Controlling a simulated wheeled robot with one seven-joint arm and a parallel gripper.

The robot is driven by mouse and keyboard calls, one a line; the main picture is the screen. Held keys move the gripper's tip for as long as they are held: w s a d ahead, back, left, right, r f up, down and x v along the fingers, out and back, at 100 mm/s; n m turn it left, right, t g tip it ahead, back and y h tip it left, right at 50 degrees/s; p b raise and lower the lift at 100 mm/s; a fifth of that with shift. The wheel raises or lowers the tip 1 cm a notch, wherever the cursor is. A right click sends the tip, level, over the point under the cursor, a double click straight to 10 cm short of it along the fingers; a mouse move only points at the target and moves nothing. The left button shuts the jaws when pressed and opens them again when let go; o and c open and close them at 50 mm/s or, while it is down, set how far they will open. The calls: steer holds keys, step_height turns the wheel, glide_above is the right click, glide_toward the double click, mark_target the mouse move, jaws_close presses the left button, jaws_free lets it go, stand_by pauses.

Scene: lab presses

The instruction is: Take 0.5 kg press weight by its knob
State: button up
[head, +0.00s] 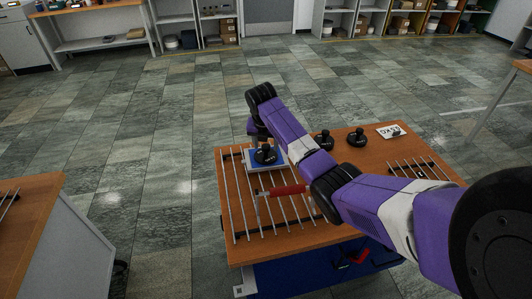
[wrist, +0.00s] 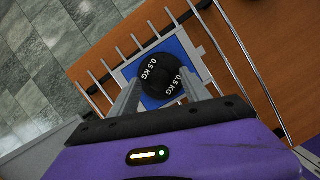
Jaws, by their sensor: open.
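The 0.5 kg press weight (head: 266,156) is a black disc with a knob. It rests on a blue pad on a white-edged plate (head: 249,163) over the metal rods at the table's left. In the wrist view the weight (wrist: 152,86), with white "0.5 KG" lettering, lies between the two grey fingers. My gripper (wrist: 160,84) is open, pointing down with a finger on either side of the weight's middle. The knob is hard to tell from the dark disc there. In the head view my gripper (head: 260,141) is just above the weight, partly hidden by my wrist.
Two more black weights (head: 357,138) stand to the right on the wooden table (head: 345,152), one close to my arm. A white label card (head: 388,131) lies farther right. A red handle (head: 287,190) lies over the rods, nearer the front. Another bench (head: 40,193) stands at left.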

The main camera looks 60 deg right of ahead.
steer(key=shift+x, duration=0.95)
jaws_close()
steer(key=shift+d+r, duration=0.1)
stand_by(0.6)
